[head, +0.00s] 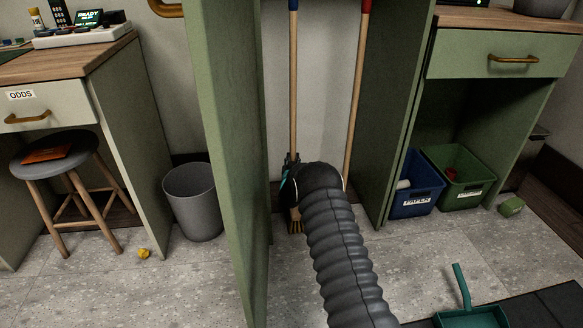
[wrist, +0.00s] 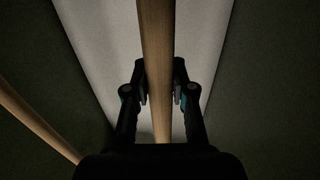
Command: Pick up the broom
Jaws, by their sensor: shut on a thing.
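The broom (head: 293,85) stands upright in the narrow bay between two green panels. My gripper (head: 291,166) is at the lower part of this handle, mostly hidden behind my arm. In the wrist view, my gripper (wrist: 160,92) has a finger on each side of the wooden handle (wrist: 156,40) and is shut on it.
A second wooden pole with a red tip (head: 357,85) leans close by on the right; its foot is hidden. Green panels (head: 225,150) wall the bay. A grey bin (head: 192,203), blue crate (head: 415,190), green crate (head: 462,180) and teal dustpan (head: 470,317) stand around.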

